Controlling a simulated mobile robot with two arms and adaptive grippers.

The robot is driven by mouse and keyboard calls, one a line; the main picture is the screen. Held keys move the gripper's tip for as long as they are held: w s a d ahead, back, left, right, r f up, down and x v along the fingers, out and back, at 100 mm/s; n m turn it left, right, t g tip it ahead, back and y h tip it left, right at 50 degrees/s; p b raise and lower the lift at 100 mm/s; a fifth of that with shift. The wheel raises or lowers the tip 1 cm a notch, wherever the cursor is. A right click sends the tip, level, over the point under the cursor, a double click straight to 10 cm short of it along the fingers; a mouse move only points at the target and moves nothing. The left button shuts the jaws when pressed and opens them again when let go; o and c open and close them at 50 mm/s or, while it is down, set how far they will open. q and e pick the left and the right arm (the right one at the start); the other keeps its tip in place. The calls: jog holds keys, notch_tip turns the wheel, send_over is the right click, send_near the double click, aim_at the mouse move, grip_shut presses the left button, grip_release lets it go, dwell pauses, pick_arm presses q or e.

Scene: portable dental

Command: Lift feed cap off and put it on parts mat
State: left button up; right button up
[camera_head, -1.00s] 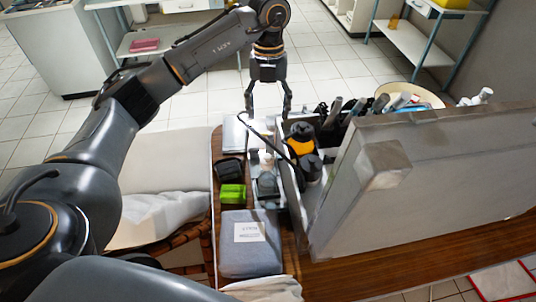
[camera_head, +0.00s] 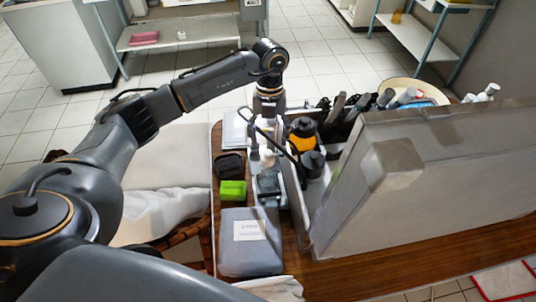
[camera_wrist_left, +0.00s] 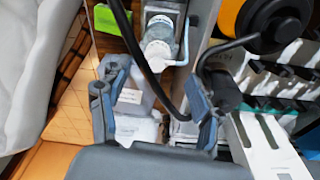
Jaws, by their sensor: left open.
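A small white cap (camera_head: 267,159), which looks like the feed cap, sits on a clear bottle-like part beside the open case. In the left wrist view the white cap (camera_wrist_left: 159,52) is just beyond the fingertips, slightly above their midpoint in the picture. My left gripper (camera_head: 268,135) is open above and behind it, pointing down. In the left wrist view its two fingers (camera_wrist_left: 155,105) stand apart with labelled clear and white parts between them. I cannot tell whether they touch anything. I cannot clearly make out the parts mat. My right gripper is not in view.
A thin black hose (camera_head: 272,131) arches close to the gripper. A black-and-orange bottle (camera_head: 303,134) and the grey case (camera_head: 430,170) stand to the right. A green block (camera_head: 232,191), a black container (camera_head: 229,165) and a grey labelled pouch (camera_head: 250,243) lie to the left and front.

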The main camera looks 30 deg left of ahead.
aim_at(268, 152)
pick_arm(q)
jog(key=f+p, duration=0.1)
jog(key=s+f, duration=0.1)
jog(key=f, duration=0.1)
jog(key=shift+s+d+f+p, duration=0.1)
jog(key=shift+f+p, duration=0.1)
jog(key=shift+p, duration=0.2)
jog(key=shift+f, duration=0.7)
jog(key=c, duration=1)
